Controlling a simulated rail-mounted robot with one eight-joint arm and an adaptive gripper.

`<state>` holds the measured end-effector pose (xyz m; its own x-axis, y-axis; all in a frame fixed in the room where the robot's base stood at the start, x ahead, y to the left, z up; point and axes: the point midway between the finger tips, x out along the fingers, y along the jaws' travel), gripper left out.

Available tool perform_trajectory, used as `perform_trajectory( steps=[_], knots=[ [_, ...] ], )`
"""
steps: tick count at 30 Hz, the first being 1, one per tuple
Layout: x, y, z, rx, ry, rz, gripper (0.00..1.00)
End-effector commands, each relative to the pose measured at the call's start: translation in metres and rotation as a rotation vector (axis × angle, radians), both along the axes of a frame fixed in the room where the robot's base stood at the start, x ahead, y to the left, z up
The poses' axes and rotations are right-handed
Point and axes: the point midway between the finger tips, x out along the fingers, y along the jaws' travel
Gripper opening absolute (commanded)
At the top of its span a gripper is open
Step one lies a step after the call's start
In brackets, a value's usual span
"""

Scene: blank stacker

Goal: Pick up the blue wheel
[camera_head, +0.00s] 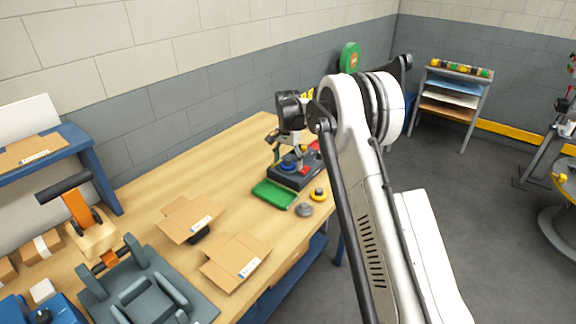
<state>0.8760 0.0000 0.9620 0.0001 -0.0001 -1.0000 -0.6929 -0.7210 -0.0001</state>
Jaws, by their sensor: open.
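The blue wheel (290,163) is small and sits on or in a dark grey fixture (284,180) on the wooden workbench. My gripper (287,152) is pointed down right above the blue wheel, with its fingers close to it. The gripper is open. The fingers partly cover the wheel, and I cannot tell whether they touch it.
A small red part (305,171) is beside the wheel. Open cardboard boxes (236,262) lie on the workbench (150,205).

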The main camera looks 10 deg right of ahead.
Motion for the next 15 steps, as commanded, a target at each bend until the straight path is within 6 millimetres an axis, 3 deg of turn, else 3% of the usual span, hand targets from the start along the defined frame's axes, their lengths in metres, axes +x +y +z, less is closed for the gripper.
perform_trajectory(
  steps=[2,12,15],
  knots=[
    [0.0,0.0,0.0001,0.0,0.0,0.0,0.63],
    [0.0,0.0,0.0005,0.0,0.0,0.0,0.18],
    [0.0,0.0,0.0006,0.0,0.0,0.0,0.17]
  ],
)
